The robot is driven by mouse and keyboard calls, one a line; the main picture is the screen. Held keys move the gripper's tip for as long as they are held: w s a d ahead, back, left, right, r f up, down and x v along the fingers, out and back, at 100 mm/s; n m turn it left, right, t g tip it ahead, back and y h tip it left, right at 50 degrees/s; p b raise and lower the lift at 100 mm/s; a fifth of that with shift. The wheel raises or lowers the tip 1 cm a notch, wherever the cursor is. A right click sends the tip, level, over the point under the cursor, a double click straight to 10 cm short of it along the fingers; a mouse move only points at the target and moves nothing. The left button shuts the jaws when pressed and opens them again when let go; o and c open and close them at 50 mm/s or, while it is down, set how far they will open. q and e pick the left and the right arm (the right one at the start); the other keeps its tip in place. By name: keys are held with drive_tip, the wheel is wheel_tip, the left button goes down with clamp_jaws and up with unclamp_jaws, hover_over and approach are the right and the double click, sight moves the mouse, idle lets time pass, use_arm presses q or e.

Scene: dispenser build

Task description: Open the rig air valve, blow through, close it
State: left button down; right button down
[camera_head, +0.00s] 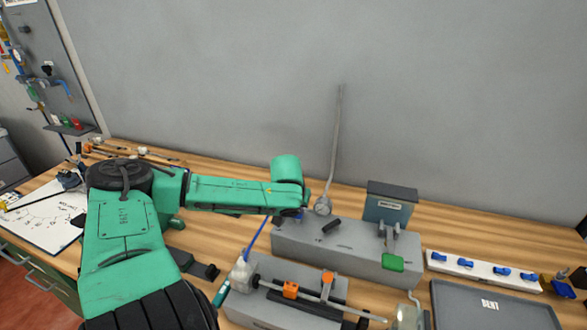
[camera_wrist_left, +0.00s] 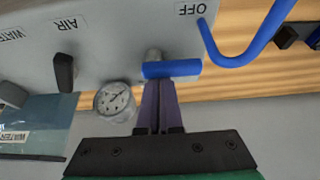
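The rig's grey box (camera_head: 350,250) stands on the bench. In the left wrist view its face (camera_wrist_left: 110,30) carries AIR, WATER and OFF labels, upside down. A blue bar-shaped handle (camera_wrist_left: 172,69) sits crosswise on a metal stem near OFF. A black lever (camera_wrist_left: 63,72) is beside AIR; I cannot tell which of the two is the air valve. My left gripper (camera_wrist_left: 158,85) has its dark purple fingers together, tips at the blue handle; contact is unclear. In the head view my left gripper (camera_head: 294,215) is mostly hidden at the box's left end. My right gripper is out of view.
A round gauge (camera_wrist_left: 114,101) is close beside the fingers. A blue bent tube (camera_wrist_left: 245,50) curves near the handle. In the head view a thin grey pipe (camera_head: 335,150) rises behind the box. A syringe rig (camera_head: 290,291) stands in front; a grey tray (camera_head: 490,305) lies right.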

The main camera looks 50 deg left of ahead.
use_arm(q)
drive_tip(key=shift+s, duration=0.1)
wheel_tip(320, 180, up, 8)
drive_tip(key=p, duration=0.8)
drive_tip(key=shift+w, duration=0.2)
